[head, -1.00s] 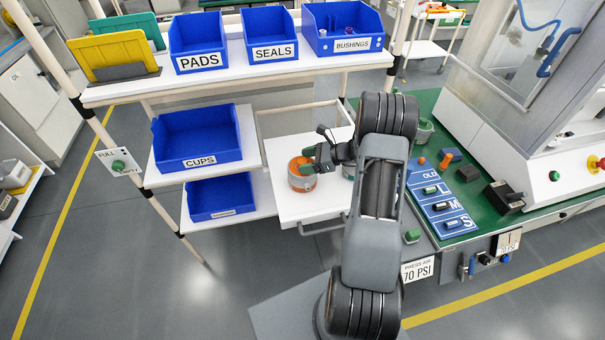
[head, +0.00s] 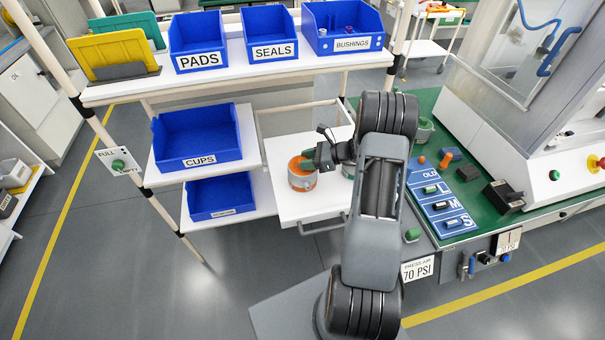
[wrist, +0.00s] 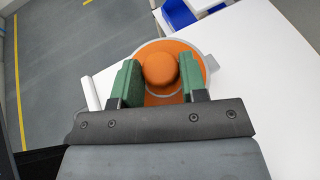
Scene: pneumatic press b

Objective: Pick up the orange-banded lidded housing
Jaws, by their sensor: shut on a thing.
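The orange-banded lidded housing (head: 302,175) stands upright on the white pull-out shelf (head: 290,211), near its left side. In the wrist view its orange lid (wrist: 183,60) and round orange knob (wrist: 160,69) show from above, with a grey rim around the lid. My gripper (head: 309,160) is over the housing. Its green fingers (wrist: 161,83) are shut on the knob, one on each side. The near part of the lid is hidden behind the gripper. I cannot tell any gap between the housing and the shelf.
The blue CUPS bin (head: 199,144) is to the left. The green press bench (head: 446,180) is to the right. The shelf's front is clear.

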